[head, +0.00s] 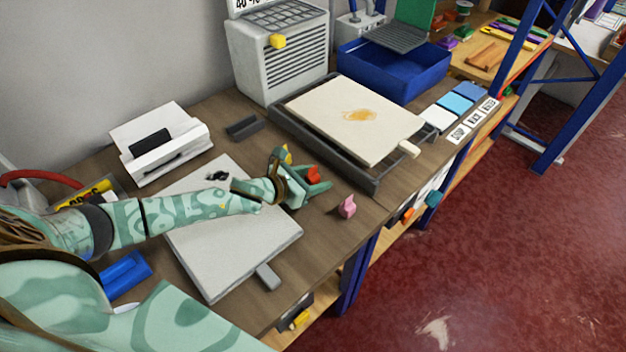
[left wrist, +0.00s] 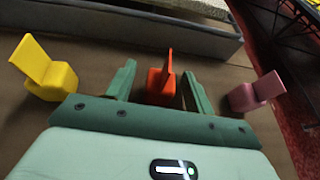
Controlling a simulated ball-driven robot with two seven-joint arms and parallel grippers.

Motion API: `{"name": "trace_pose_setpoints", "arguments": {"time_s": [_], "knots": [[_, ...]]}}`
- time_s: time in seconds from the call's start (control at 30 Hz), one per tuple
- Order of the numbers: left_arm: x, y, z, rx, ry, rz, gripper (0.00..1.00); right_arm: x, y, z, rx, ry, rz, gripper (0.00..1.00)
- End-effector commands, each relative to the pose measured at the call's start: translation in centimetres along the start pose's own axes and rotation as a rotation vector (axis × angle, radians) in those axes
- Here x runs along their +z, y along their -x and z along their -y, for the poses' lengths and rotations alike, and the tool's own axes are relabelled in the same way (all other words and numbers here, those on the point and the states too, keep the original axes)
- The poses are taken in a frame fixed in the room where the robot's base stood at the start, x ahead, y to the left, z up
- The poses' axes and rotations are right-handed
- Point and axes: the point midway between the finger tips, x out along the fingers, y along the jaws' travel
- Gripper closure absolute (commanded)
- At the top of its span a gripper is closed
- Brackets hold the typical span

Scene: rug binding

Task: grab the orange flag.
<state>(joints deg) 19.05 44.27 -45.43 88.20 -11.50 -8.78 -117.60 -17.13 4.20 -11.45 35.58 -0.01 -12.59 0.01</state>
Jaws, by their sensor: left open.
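The orange flag (left wrist: 160,84) is a small block with an upright fin. In the left wrist view it stands between the two green fingers of my left gripper (left wrist: 156,92), with a gap on each side. In the head view the orange flag (head: 313,174) shows at the fingers of my left gripper (head: 311,183), partly hidden by them. The left gripper is open around the flag. A yellow flag (left wrist: 50,72) stands left of the fingers and a pink flag (left wrist: 256,94) stands right of them. The pink flag also shows in the head view (head: 347,207). My right gripper is not in view.
A dark tray (head: 376,183) with a cream board (head: 340,115) stands just behind the flags. A pale grey board (head: 220,255) lies under my left arm. A blue bin (head: 385,80) and a grey vented unit (head: 290,60) stand farther back. The table's right edge is near the pink flag.

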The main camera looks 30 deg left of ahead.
Motion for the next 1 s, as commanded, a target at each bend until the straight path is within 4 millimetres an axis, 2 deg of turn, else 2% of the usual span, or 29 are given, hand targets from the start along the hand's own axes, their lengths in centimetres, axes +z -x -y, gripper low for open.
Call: {"name": "trace_pose_setpoints", "arguments": {"time_s": [0.1, 0.27, 0.67, 0.87, 1.0], "knots": [[0.0, 0.1, 0.0, 0.000, 0.000, 0.000, 0.50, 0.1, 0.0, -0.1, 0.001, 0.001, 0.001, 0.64], [0.0, 0.1, 0.0, 0.000, 0.000, 0.000, 0.95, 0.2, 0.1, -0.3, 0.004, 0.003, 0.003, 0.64], [0.6, 0.3, -0.1, 0.000, -0.002, 0.001, 0.96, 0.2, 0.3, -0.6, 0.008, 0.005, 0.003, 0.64], [3.5, 1.5, -0.1, 0.001, -0.006, 0.004, 0.96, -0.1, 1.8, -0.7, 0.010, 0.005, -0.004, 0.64], [6.9, 2.1, 2.6, -0.004, -0.003, 0.008, 0.96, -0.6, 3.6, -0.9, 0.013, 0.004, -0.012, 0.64]]}}
